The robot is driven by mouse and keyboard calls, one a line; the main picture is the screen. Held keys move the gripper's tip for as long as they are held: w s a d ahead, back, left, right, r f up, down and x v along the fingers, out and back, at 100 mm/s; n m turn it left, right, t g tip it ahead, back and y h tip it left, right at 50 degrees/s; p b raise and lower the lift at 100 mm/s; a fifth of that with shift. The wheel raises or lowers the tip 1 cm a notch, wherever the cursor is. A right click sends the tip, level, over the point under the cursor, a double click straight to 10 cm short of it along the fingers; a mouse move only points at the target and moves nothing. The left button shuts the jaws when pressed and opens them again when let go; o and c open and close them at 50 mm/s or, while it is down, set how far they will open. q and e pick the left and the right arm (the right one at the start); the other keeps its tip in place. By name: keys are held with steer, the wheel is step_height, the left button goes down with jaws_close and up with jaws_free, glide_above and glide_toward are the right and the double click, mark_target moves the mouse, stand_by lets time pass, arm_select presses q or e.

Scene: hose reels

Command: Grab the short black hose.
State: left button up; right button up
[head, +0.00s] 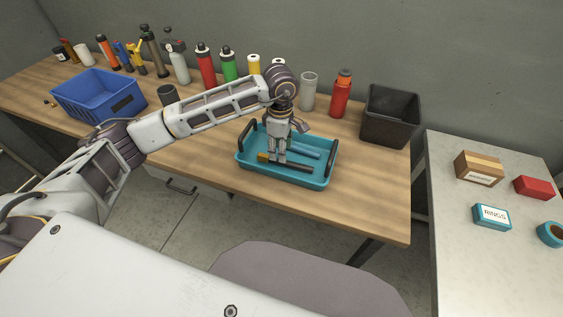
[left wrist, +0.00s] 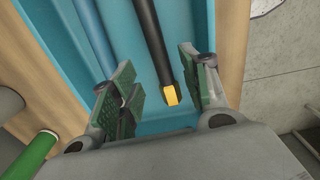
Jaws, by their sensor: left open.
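The short black hose (head: 291,165) lies in a teal tray (head: 318,179) on the wooden table, with a yellow end at its left. In the left wrist view the black hose (left wrist: 152,42) runs down to its yellow tip (left wrist: 170,96), which sits between my open fingers. My left gripper (head: 276,158) is over the tray, pointing down, and in the left wrist view its green-padded fingers (left wrist: 165,98) stand apart on both sides of the hose end, not visibly touching it. A blue hose (head: 302,150) lies behind the black one. My right gripper is out of view.
The tray has dark handles at both ends. A blue crate (head: 98,98) stands at the left and a black bin (head: 390,116) at the right. Several bottles line the back. A side table (head: 490,260) holds small boxes and a tape roll. Bare tabletop lies right of the tray.

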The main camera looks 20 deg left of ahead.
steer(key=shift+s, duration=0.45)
arm_select(q)
steer(key=shift+f, duration=0.2)
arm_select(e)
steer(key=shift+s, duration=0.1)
arm_select(q)
steer(key=shift+f, duration=0.25)
step_height(320, 180, down, 3)
steer(key=shift+d+f+p, duration=0.15)
steer(key=shift+f+p, duration=0.05)
steer(key=shift+p, duration=0.2)
steer(key=shift+f, duration=0.45)
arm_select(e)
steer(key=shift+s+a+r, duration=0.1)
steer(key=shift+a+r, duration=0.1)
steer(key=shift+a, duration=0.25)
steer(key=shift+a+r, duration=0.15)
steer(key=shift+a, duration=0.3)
